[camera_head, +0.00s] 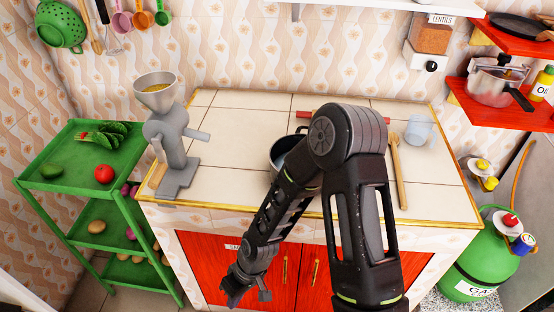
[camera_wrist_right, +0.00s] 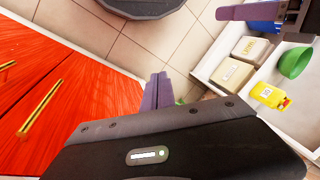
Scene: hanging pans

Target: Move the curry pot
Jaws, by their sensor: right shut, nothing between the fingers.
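A dark pot (camera_head: 278,150) stands on the tiled counter, largely hidden behind my right arm; its contents are not visible. A steel pot (camera_head: 492,85) with a black handle sits on the lower red wall shelf at the right. I cannot tell which of them is the curry pot. My right gripper (camera_head: 232,293) hangs low in front of the red cabinet doors, below the counter's front edge and well apart from both pots. In the right wrist view its fingers (camera_wrist_right: 157,90) are together with nothing between them.
A green rack (camera_head: 50,185) stands left, a green gas cylinder (camera_head: 480,255) right. The wrist view shows a yellow bottle (camera_wrist_right: 268,95).

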